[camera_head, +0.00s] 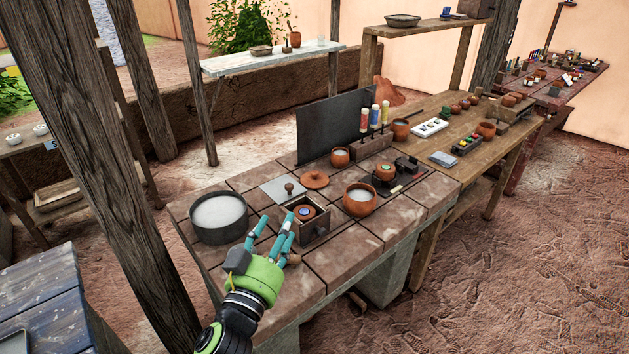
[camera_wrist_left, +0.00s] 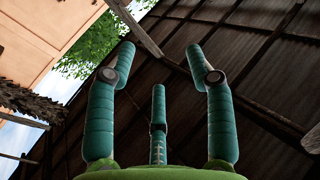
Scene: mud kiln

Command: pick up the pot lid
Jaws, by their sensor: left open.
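A round terracotta pot lid (camera_head: 315,179) with a small knob lies on the tiled counter (camera_head: 390,227), behind the small wooden box. A terracotta pot (camera_head: 359,199) with pale contents stands open to the right of the lid. My left gripper (camera_head: 279,224) is open, its teal fingers in front of the lid and near the left side of the wooden box. In the left wrist view the fingers (camera_wrist_left: 162,62) are spread with nothing between them, pointing at the roof. My right gripper is not in view.
The wooden box (camera_head: 318,229) holds a small round terracotta piece. A grey pan (camera_head: 219,217) of white material stands to the left. A dark upright panel (camera_head: 335,125) and a bottle rack (camera_head: 371,146) stand behind. A wooden post (camera_head: 95,150) rises at left.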

